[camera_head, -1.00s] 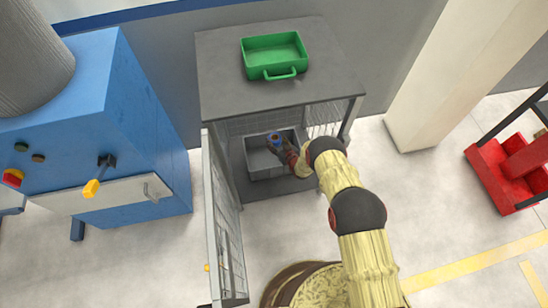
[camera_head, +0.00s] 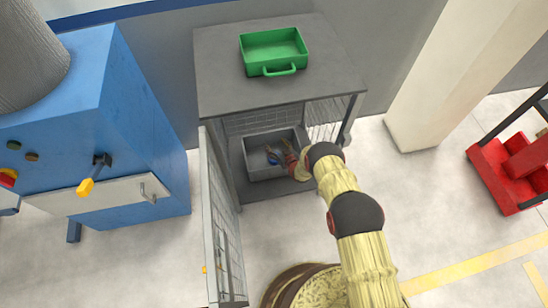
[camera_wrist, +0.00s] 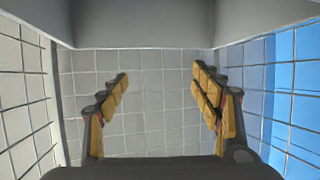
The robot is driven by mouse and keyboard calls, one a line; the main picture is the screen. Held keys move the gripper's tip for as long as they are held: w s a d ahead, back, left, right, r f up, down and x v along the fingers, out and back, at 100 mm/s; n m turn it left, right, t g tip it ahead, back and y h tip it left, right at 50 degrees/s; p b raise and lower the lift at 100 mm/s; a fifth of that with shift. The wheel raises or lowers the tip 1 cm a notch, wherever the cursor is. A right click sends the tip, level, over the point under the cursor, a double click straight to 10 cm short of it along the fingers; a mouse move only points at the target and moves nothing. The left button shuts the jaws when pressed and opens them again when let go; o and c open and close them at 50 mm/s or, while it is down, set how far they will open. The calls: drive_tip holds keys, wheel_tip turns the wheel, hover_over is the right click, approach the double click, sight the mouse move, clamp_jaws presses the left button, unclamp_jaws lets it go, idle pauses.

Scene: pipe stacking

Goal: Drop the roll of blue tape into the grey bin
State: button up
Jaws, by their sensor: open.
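The grey bin (camera_head: 265,174) stands inside the open mesh cabinet, under its top. The roll of blue tape (camera_head: 272,159) shows as a small blue patch within the bin's outline, partly hidden by my gripper. It looks lower than the fingers, but I cannot clearly see whether it rests on the bin's floor. My gripper (camera_head: 279,153) is over the bin. In the wrist view my gripper (camera_wrist: 160,79) is open, with nothing between its fingers. Neither the tape nor the bin can be made out in the wrist view.
The cabinet's mesh door (camera_head: 222,220) stands open to the left of my arm. A green tray (camera_head: 274,72) is on the cabinet top (camera_head: 225,92). A blue machine (camera_head: 130,120) stands to the left, a pale pillar (camera_head: 440,85) to the right. The floor between door and pillar is mostly clear.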

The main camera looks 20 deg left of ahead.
drive_tip(key=shift+o, duration=0.2)
drive_tip(key=shift+s+d, duration=0.1)
drive_tip(key=v, duration=1.2)
drive_tip(key=shift+f, duration=0.1)
